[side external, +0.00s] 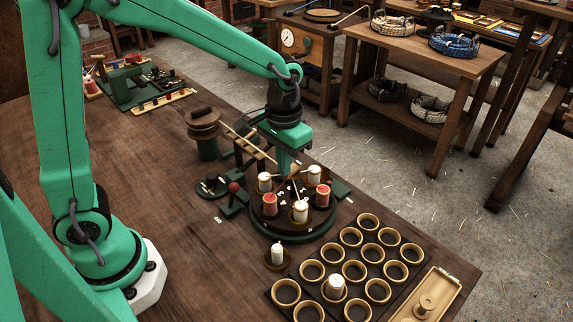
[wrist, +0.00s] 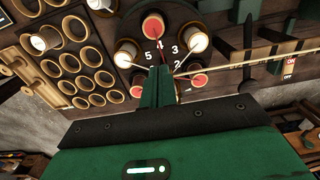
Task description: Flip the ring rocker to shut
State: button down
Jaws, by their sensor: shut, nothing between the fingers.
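My gripper (side external: 284,168) is above the far edge of the round numbered ring (side external: 283,234), which carries white and red spools in cups. A red-knobbed lever (side external: 233,187) stands left of the ring.
A rack of empty brass cups (side external: 354,270) lies right of the ring, with one white spool in it. A lone white spool (side external: 277,253) stands in front. A tray (side external: 428,300) is at the table's right edge. Cords cross the ring. Bare table lies at front left.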

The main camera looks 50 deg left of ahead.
notch_tip(320, 180, up, 8)
dwell(1.2)
dwell(0.3)
jog(key=s+a+r+t, duration=0.1)
jog(key=s+a+t, duration=0.1)
jog(key=s+a, duration=0.2)
jog(key=s+a+r+t, duration=0.2)
jog(key=s+a+t, duration=0.1)
jog(key=s, duration=0.7)
jog(key=shift+s+a+t, duration=0.3)
jog(key=shift+s+a, duration=0.05)
jog(key=shift+a, duration=0.15)
